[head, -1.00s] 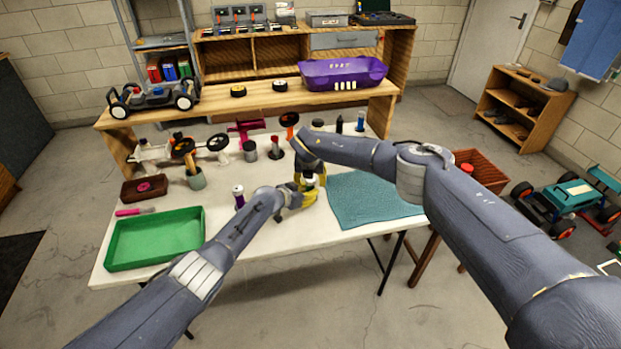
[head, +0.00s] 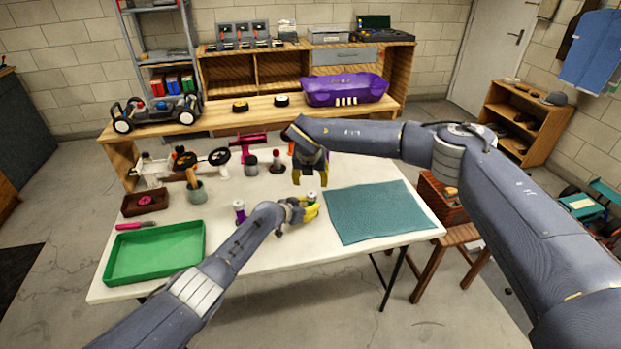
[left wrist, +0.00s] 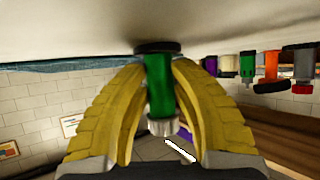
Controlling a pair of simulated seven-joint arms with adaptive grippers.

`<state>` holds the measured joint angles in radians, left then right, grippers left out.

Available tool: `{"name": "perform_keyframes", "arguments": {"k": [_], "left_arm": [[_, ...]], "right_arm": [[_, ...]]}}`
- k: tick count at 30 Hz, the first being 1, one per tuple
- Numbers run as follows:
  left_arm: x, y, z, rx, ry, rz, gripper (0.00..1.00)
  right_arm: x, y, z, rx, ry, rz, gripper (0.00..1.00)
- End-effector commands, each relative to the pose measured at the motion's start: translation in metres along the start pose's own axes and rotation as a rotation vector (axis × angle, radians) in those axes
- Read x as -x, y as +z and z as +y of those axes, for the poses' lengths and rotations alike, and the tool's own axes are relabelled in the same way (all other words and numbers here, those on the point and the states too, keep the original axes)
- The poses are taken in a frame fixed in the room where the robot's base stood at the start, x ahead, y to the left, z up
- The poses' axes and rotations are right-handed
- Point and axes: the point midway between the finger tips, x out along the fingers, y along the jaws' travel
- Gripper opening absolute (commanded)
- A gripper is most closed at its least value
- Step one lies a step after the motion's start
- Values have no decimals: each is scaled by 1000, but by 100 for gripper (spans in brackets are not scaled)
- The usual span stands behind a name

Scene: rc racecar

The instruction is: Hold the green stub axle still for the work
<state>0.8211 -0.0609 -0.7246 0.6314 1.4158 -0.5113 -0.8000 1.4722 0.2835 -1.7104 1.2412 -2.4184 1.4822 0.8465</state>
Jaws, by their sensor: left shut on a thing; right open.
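The green stub axle (left wrist: 159,85) stands between the yellow fingers of my left gripper (left wrist: 158,100) in the left wrist view. The fingers press on it from both sides. That view is upside down: the axle's dark round base is at the table top and its pale ribbed end points away from it. In the head view my left gripper (head: 308,208) is low over the white table, left of the teal mat, and its fingers mostly hide the axle. My right gripper (head: 310,178) is open and empty, pointing down just above and behind the left one.
The teal mat (head: 381,213) lies flat and bare at the right. A green tray (head: 153,252) is at the front left. A purple-bodied part (head: 239,212) stands left of my left gripper. Several coloured parts stand along the back. A purple bin (head: 345,90) sits on the shelf behind.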

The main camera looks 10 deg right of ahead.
Motion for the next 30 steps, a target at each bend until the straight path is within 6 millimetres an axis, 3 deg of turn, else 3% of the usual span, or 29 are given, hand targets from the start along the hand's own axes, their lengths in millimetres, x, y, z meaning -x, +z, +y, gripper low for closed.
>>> {"name": "perform_keyframes", "arguments": {"k": [14, 15, 21, 30], "left_arm": [[0, 0, 0, 0, 0, 0, 0], [0, 0, 0, 0, 0, 0, 27], [0, 0, 0, 0, 0, 0, 50], [1, 0, 0, -1, 0, 0, 51]], "right_arm": [[4, 0, 0, 0, 0, 0, 55], [4, 0, 0, 0, 0, 0, 55], [4, 0, 0, 0, 0, 0, 55], [4, 0, 0, 1, 0, 0, 55]]}}
